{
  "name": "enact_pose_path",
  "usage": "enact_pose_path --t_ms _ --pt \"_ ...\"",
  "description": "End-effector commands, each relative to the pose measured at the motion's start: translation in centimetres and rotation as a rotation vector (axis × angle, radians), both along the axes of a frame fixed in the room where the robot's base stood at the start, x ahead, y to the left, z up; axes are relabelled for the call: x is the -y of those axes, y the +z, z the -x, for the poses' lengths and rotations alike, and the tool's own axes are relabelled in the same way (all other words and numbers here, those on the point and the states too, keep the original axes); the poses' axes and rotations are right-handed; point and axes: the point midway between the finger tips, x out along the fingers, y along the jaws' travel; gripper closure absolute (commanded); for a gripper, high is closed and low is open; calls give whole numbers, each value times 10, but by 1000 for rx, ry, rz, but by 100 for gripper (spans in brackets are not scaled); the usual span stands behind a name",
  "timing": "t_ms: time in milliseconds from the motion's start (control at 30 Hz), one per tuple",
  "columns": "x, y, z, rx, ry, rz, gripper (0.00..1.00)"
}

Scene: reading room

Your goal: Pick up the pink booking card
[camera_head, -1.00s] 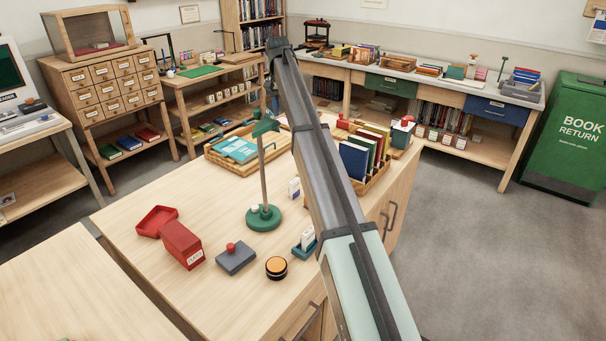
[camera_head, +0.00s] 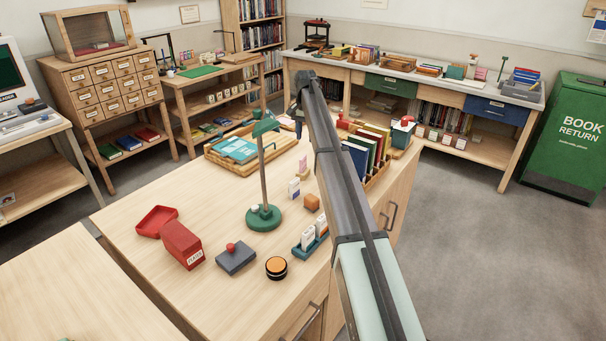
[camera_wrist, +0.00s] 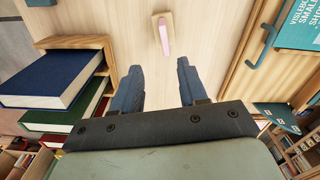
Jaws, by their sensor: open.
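The pink booking card (camera_head: 303,164) stands upright in a small wooden holder on the desk, just right of the green lamp in the head view. In the wrist view the pink card (camera_wrist: 164,38) and its wooden holder (camera_wrist: 168,17) are seen from above, beyond my fingertips. My gripper (camera_wrist: 159,70) is open and empty, its two blue-grey fingers apart with bare desk between them. In the head view my gripper (camera_head: 298,118) hangs above and behind the card, and its fingers are small there.
A wooden rack of books (camera_head: 376,179) stands right of the card; its books (camera_wrist: 45,75) are close left of my fingers.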

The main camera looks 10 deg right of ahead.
Motion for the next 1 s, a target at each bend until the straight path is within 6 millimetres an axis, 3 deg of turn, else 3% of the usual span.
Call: enact_pose_path --t_ms 400,667,1000 --pt "-1 -66 1 -1 1 0 57" --pt "-2 -79 0 0 1 0 57" --pt "-9 -119 -1 -1 1 0 57"
